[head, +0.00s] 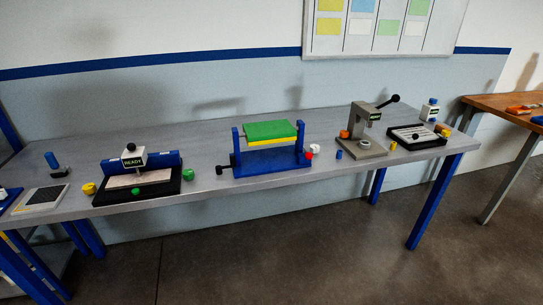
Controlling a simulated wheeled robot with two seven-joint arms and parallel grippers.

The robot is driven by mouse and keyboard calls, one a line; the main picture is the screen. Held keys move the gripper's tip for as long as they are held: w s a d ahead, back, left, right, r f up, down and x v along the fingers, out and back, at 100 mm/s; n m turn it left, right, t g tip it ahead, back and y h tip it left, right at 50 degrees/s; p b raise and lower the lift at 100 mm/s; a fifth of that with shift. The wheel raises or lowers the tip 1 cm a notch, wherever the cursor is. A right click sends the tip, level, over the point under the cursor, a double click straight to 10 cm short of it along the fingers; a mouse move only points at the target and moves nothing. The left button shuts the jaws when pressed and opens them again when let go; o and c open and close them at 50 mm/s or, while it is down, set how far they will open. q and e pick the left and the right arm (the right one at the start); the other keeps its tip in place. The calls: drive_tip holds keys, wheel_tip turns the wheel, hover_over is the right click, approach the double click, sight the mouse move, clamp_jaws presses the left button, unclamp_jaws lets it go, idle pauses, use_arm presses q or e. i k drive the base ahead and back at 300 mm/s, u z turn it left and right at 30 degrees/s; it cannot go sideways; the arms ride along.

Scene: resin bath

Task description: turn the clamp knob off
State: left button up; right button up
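A blue fixture (275,166) with two uprights holds a green and yellow block (270,131) near the middle of the bench. A black knob (220,170) sticks out at its left end. A black device with a white READY block (133,160) stands to the left, with a black ball knob (131,147) on top. A grey press (363,120) to the right has a black ball-ended lever (394,99) and a READY label. I cannot tell which of these is the clamp knob, or its setting. Neither of my grippers is in view.
The long grey bench (210,130) has small yellow, green, red and white pieces near its front edge. A dark tray (417,137) and a small bottle (430,110) are at the right end. A wooden table (500,103) stands farther right. The floor in front is clear.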

sight(314, 148)
drive_tip(key=z, duration=3.8)
drive_tip(key=k, duration=1.25)
drive_tip(key=u, duration=1.8)
